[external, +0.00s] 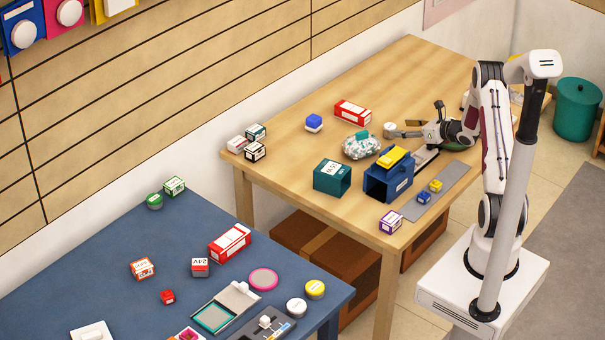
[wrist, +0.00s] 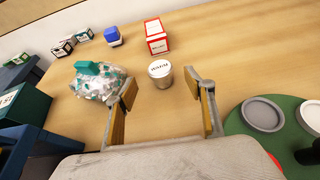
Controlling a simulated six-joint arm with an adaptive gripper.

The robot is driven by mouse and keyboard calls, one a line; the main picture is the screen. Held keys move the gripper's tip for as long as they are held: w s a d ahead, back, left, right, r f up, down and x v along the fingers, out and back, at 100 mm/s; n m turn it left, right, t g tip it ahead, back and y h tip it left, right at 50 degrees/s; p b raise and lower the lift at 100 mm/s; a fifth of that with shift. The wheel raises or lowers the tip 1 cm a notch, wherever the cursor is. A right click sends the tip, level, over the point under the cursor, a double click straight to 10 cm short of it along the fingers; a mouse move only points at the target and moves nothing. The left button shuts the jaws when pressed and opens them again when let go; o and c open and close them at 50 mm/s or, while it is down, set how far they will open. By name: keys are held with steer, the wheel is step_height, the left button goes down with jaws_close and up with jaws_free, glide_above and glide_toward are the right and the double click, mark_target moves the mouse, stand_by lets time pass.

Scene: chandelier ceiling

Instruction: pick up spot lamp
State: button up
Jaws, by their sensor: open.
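A small silver-white round can-shaped piece with dark lettering on its pale top, which looks like the spot lamp (wrist: 160,73), stands upright on the wooden table. In the external view it shows as a small pale cylinder (external: 390,128) at the fingertips. My gripper (wrist: 163,88) is open, with one finger on each side and the lamp just ahead, between the tip lines. Nothing is held. In the external view my gripper (external: 402,129) reaches in low over the table from the right. I cannot tell whether a finger touches the lamp.
A clear bag of pieces with a teal block (wrist: 100,82) lies close by the left finger. A red and white box (wrist: 155,36) stands behind the lamp. A green round tray (wrist: 240,122) with grey discs is at right. Blue (external: 374,185) and teal (external: 328,190) bins stand nearby.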

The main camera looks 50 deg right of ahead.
mark_target(394, 128)
steer(key=shift+x, duration=0.85)
steer(key=shift+w+f, duration=0.1)
steer(key=shift+w, duration=0.05)
steer(key=shift+x, duration=2.4)
steer(key=c, duration=1.3)
